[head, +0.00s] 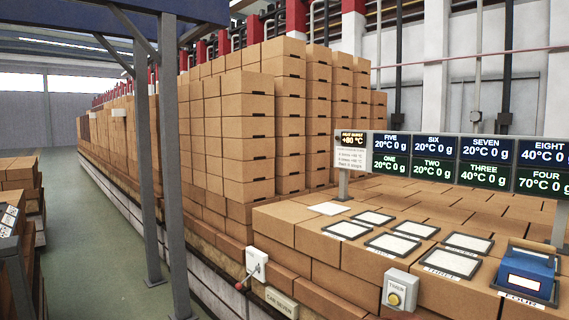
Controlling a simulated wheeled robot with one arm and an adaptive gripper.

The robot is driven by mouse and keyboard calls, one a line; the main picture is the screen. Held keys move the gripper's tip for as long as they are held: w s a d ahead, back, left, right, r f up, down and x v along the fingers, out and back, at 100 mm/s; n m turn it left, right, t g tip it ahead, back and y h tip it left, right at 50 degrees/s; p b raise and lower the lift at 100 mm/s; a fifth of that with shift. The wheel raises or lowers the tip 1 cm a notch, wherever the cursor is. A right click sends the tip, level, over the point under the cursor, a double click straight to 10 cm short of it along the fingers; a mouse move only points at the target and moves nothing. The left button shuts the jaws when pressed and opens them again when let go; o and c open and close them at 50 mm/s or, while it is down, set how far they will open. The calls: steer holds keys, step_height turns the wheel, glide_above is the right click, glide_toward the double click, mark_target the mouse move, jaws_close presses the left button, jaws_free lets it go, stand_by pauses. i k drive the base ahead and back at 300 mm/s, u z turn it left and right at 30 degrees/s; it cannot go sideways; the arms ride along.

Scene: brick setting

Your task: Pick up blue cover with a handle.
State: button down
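A blue box-shaped object (526,268), which looks like the blue cover, sits at the right on a dark-framed pad on the brick surface. I cannot clearly make out a handle at this size. The pad's label (524,301) reads FOUR. My gripper is not in view, and nothing of it shows near the blue object.
Several white, dark-framed pads (401,244) lie left of the blue object. A display board (457,162) stands behind them. A box with a yellow button (399,290) and a lever switch (255,265) are on the front face.

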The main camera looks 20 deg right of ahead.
mark_target(531, 275)
steer(key=z, duration=2.2)
steer(key=k, duration=0.5)
steer(key=z, duration=1.2)
steer(key=i, duration=1)
steer(key=u, duration=1.4)
